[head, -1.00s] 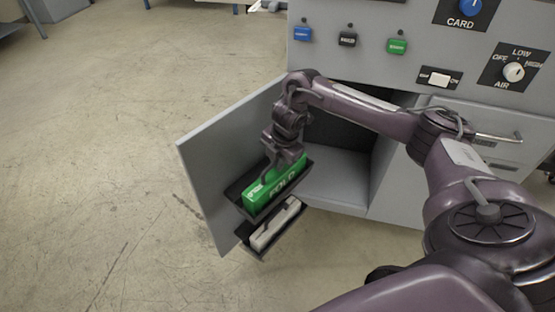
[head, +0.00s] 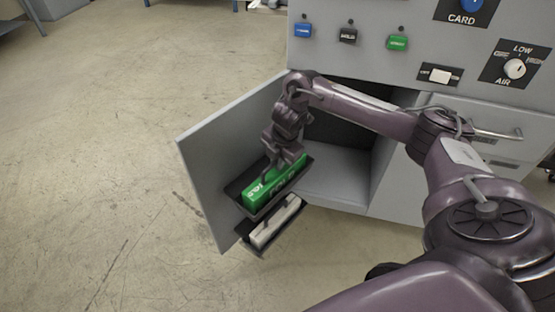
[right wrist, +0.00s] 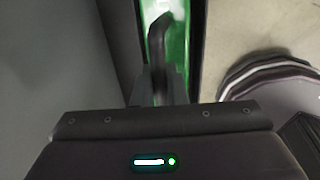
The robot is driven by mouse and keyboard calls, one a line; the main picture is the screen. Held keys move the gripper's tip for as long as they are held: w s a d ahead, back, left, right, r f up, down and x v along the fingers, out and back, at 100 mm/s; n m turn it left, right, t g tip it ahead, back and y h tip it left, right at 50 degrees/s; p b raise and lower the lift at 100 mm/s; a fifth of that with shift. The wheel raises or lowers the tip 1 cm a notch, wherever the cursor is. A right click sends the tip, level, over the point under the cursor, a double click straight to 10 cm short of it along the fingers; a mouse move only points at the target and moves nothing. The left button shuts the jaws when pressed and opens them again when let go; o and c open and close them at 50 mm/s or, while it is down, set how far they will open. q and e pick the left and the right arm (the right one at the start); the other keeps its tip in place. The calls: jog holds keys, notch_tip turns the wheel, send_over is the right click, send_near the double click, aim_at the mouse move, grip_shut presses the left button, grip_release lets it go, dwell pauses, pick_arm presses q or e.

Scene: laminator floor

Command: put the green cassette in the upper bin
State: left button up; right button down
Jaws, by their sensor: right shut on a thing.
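The green cassette (head: 274,183) sits in the upper bin (head: 238,190) on the inner face of the open cabinet door, its top part showing above the bin's rim. My right gripper (head: 270,172) is shut on the cassette's dark handle from above. In the right wrist view the green cassette (right wrist: 176,45) lies below the gripper (right wrist: 160,95), with the dark handle between the fingers. The bin's walls hide the cassette's lower part. My left gripper is not in view.
The door (head: 205,165) stands open at the left of the grey machine. A lower bin (head: 252,247) holds a pale cassette (head: 275,222). The cabinet interior (head: 335,170) is behind the arm.

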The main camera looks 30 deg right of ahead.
jog(key=shift+f, duration=0.1)
jog(key=c, duration=1.4)
grip_release()
jog(key=shift+f, duration=0.1)
